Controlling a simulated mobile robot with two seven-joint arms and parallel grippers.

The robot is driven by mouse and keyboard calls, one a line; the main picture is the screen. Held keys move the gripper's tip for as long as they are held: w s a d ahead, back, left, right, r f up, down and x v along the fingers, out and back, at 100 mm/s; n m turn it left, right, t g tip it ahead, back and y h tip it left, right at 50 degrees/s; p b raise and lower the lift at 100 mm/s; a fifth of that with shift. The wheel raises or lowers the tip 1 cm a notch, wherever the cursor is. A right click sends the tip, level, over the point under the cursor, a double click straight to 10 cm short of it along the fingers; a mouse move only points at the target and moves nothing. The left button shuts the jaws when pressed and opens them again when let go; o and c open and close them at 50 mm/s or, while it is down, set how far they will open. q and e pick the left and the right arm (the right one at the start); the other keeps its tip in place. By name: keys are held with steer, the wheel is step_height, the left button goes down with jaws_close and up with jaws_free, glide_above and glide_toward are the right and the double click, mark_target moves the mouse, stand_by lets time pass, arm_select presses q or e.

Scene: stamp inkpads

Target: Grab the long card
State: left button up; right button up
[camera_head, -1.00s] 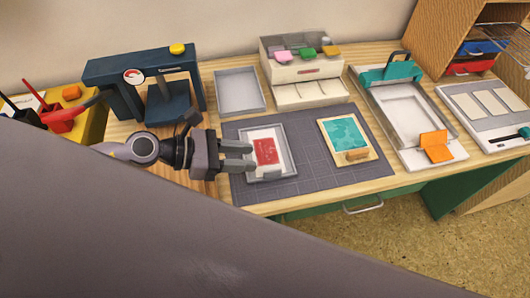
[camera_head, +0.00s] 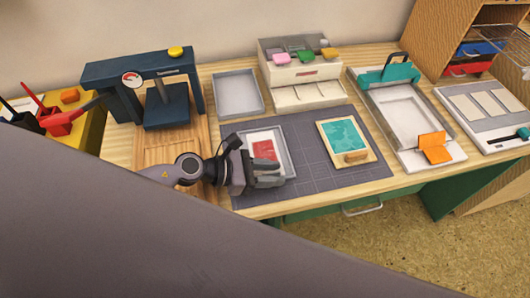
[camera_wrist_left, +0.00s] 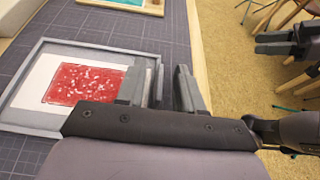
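A white card with a red speckled print (camera_head: 263,149) lies in a shallow grey tray (camera_head: 286,157) on the dark mat. In the left wrist view the card's red print (camera_wrist_left: 84,84) is left of my fingers, inside the tray's rim (camera_wrist_left: 100,46). I cannot tell whether this is the long card. My left gripper (camera_head: 270,175) is at the tray's front right part, hiding some of it. In the left wrist view its fingers (camera_wrist_left: 163,88) are apart with nothing visibly held, near the tray's right rim. My right gripper (camera_wrist_left: 270,43) seems to show at the right; its opening is unclear.
A teal print on a wooden board (camera_head: 341,134) lies right of the tray on the mat (camera_head: 305,165). A blue press (camera_head: 166,103), an empty grey tray (camera_head: 238,93), an inkpad box (camera_head: 300,70) and a teal-handled tray (camera_head: 405,115) stand around. Pale cards (camera_head: 488,103) lie far right.

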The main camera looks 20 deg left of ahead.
arm_select(q)
steer(key=shift+w+d+f, duration=0.1)
steer(key=shift+d, duration=0.05)
jaws_close()
